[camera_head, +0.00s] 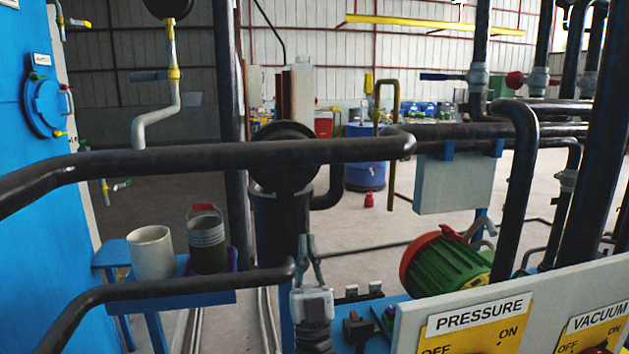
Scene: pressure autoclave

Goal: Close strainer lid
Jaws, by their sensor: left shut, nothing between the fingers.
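The strainer is a black upright cylinder (278,222) left of the middle. Its round black lid (284,176) stands tilted up above the body, with its broad face toward me. A black pipe crosses in front of the lid and hides its middle. The strainer's mouth is mostly hidden, so I cannot tell what is inside. My left gripper (306,240) points upward just right of the strainer body, below the lid. Its fingers are shut and empty. I cannot tell whether it touches the strainer. My right gripper is not in view.
Black pipes (215,155) run across in front of the strainer, with a lower one (150,290) at left. A blue shelf (190,291) holds a white cup (151,252) and a grey bucket (207,241). A green motor (445,266) and the PRESSURE panel (410,325) lie right.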

